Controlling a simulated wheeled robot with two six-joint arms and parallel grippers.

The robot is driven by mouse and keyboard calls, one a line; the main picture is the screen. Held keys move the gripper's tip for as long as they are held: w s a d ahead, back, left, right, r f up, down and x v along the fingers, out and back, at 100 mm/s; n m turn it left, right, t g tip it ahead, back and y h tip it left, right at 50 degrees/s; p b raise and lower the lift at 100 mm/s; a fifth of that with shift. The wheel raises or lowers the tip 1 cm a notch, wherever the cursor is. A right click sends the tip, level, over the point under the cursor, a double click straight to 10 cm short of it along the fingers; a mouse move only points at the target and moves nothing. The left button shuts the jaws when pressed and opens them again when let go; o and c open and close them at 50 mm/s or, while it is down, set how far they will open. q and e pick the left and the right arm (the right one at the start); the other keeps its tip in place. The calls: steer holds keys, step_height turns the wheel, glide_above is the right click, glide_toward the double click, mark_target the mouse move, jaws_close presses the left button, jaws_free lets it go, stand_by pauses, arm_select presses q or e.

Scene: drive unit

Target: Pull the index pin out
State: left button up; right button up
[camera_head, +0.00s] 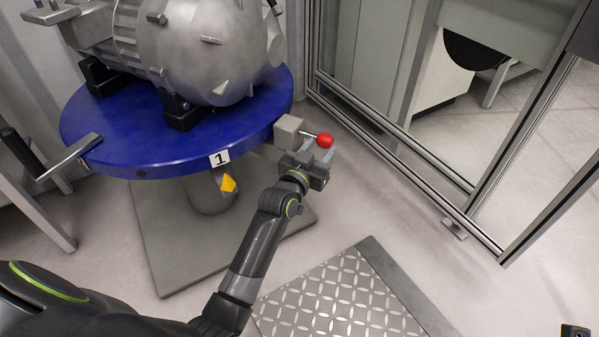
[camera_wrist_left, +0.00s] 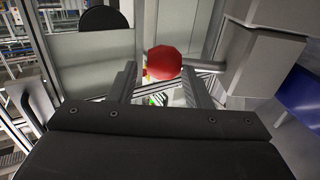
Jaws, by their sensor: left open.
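The index pin has a round red knob (camera_head: 325,140) on a short metal shaft (camera_head: 309,134). The shaft runs into a grey block (camera_head: 287,132) at the edge of the blue round table (camera_head: 130,165). My left gripper (camera_head: 317,160) is open just below and in front of the knob in the head view. In the left wrist view the red knob (camera_wrist_left: 164,62) shows between the tips of the two open fingers, and the shaft (camera_wrist_left: 205,66) runs right to the block (camera_wrist_left: 262,65). I cannot tell whether the fingers touch the knob. My right gripper does not show.
A grey metal drive unit (camera_head: 215,45) sits on the blue table, with a "1" label (camera_head: 219,158) and a yellow pointer (camera_head: 228,183) at its front rim. A framed clear guard (camera_head: 400,150) stands to the right. A tread plate (camera_head: 340,300) lies on the floor.

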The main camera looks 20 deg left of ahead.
arm_select(q)
steer(key=s+a, duration=0.1)
steer(key=s, duration=1)
steer(key=shift+a, duration=0.25)
